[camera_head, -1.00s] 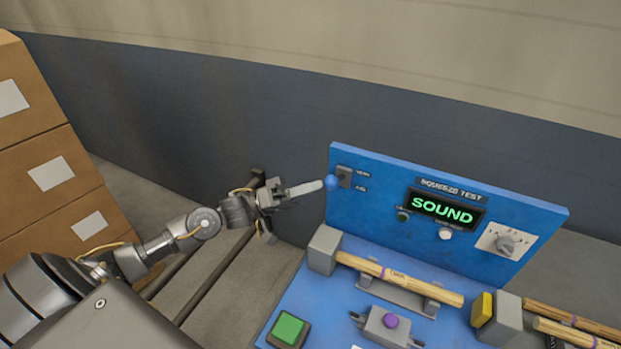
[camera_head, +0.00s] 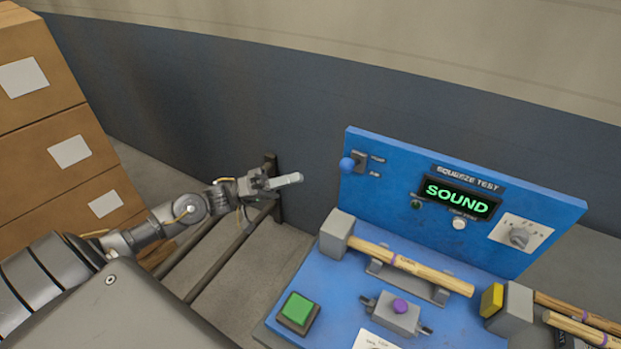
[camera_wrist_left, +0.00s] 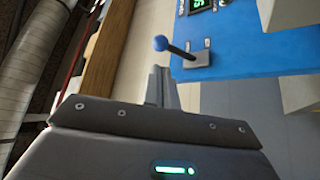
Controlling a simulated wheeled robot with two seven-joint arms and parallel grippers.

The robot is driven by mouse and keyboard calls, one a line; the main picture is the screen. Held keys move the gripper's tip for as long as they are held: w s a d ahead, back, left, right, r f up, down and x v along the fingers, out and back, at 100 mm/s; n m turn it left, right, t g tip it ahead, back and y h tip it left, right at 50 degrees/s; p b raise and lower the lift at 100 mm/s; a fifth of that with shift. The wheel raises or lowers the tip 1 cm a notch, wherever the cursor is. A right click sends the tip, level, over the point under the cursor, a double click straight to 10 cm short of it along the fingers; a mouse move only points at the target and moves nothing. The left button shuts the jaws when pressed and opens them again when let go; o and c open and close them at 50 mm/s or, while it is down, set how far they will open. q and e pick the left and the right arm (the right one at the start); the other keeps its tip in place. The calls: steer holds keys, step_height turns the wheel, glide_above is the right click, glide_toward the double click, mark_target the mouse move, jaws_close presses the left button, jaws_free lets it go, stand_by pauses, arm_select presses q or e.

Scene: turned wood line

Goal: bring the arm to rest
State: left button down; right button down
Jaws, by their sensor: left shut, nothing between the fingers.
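My left gripper (camera_head: 290,181) is shut and empty, to the left of the blue test panel (camera_head: 400,178) and apart from it. In the left wrist view its fingers (camera_wrist_left: 161,72) point towards the lever with a blue ball knob (camera_wrist_left: 160,43), with a gap between them. In the head view the blue knob (camera_head: 347,165) is at the panel's upper left. The panel's display (camera_head: 457,197) reads "SOUND" in green letters. My right gripper is not in view.
A turned wooden piece (camera_head: 420,270) lies on the bench between grey blocks. A green button (camera_head: 299,308) and a purple knob (camera_head: 400,306) are in front. Stacked cardboard boxes (camera_head: 45,110) stand at left. Rails (camera_head: 225,255) run below my left arm.

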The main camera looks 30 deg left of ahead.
arm_select(q)
steer(key=shift+b+v, duration=0.7)
steer(key=shift+v, duration=2)
steer(key=shift+w+f, duration=0.1)
steer(key=shift+w, duration=0.1)
